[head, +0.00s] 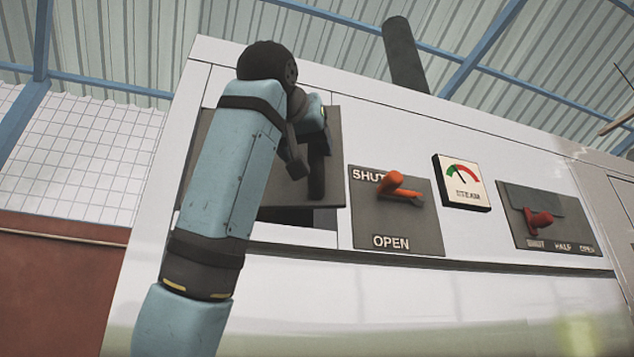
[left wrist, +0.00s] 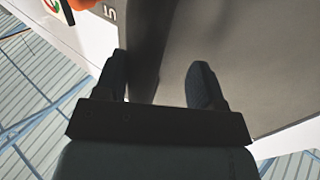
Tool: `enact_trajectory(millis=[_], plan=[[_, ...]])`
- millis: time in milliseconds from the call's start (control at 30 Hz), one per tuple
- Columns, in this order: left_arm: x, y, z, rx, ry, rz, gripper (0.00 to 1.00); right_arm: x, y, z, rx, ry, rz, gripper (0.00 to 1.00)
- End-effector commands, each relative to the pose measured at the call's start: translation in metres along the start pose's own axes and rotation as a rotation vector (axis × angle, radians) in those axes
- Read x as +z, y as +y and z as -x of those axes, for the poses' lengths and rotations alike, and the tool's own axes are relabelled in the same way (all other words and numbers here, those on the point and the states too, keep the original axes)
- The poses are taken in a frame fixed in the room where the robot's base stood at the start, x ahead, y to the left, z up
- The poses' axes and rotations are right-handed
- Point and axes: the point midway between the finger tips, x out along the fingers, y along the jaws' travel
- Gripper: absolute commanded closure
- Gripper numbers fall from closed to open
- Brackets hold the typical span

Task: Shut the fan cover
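The fan cover (head: 335,145) is a dark grey plate on the white machine front, partly hidden behind my left arm in the head view. A dark opening (head: 325,217) shows below its lower edge. A dark upright handle (head: 316,175) stands on the plate. My left gripper (head: 300,158) is at the handle. In the left wrist view, the fingers of my left gripper (left wrist: 162,75) are spread apart. The dark handle (left wrist: 148,50) runs between them, nearer the left finger, with the grey cover (left wrist: 235,60) behind. Contact is unclear. My right gripper is not seen.
To the right are an orange lever (head: 402,187) on a SHUT/OPEN plate (head: 390,220), a steam gauge (head: 462,183) and a red lever (head: 540,219) on a SHUT/HALF/OPEN plate. A dark pipe (head: 404,55) rises above the machine.

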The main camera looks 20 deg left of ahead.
Motion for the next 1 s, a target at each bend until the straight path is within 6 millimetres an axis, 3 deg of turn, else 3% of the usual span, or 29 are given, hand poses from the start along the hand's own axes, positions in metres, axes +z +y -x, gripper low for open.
enact_trajectory(millis=[200,700,1000], plan=[[-0.002,-0.003,0.032,-0.005,0.006,0.006,0.45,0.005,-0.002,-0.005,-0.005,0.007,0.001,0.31],[-0.003,-0.002,0.041,-0.005,0.004,0.005,0.45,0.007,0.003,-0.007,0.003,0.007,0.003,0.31],[-0.002,0.005,0.06,-0.003,0.004,0.004,0.45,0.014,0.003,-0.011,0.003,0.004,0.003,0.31]])
